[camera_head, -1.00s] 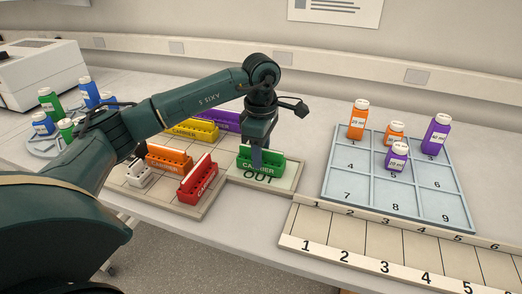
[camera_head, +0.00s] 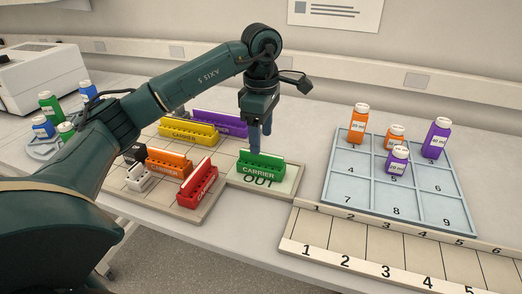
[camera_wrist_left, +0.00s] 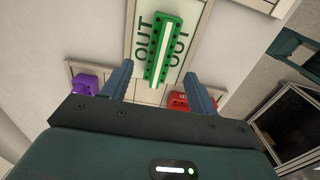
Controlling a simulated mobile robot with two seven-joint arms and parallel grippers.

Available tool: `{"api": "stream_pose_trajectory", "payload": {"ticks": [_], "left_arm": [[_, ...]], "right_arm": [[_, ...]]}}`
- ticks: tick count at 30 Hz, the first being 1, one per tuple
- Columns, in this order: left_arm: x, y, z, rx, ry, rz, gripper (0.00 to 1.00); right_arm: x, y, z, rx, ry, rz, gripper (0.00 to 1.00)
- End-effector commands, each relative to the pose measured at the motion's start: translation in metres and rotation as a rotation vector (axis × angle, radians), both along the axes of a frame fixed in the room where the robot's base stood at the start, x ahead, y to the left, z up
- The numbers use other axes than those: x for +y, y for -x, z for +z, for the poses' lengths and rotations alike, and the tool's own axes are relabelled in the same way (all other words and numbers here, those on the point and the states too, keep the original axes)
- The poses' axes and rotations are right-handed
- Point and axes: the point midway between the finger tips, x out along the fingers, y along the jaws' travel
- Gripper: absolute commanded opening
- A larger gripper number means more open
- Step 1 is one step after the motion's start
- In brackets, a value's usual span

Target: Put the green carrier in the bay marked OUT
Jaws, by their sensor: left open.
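The green carrier (camera_head: 260,166) stands upright on the bay marked OUT (camera_head: 283,184), with the printed word showing in front of it. In the left wrist view the green carrier (camera_wrist_left: 163,48) lies between two OUT prints on the pale bay (camera_wrist_left: 190,40). My left gripper (camera_head: 260,140) is above the carrier, pointing down. Its fingers (camera_wrist_left: 160,85) are spread and empty, apart from the carrier. My right gripper is not in view.
On the tiled rack left of the bay stand red (camera_head: 198,184), orange (camera_head: 169,161), yellow (camera_head: 188,131) and purple (camera_head: 220,122) carriers, plus small white (camera_head: 138,177) and black (camera_head: 135,152) ones. A blue numbered tray (camera_head: 372,188) with bottles and a numbered strip (camera_head: 350,240) lie to the right.

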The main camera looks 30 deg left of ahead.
Motion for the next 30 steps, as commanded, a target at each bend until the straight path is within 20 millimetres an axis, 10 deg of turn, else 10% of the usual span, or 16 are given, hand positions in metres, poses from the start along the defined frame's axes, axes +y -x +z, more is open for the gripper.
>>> {"api": "stream_pose_trajectory", "payload": {"ticks": [9,30], "left_arm": [[0.001,0.000,0.054,-0.001,0.000,0.001,0.59],[0.000,0.000,0.059,0.001,-0.001,0.001,0.59]], "right_arm": [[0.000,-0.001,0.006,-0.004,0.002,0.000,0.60],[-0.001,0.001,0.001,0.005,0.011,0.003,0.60]]}}
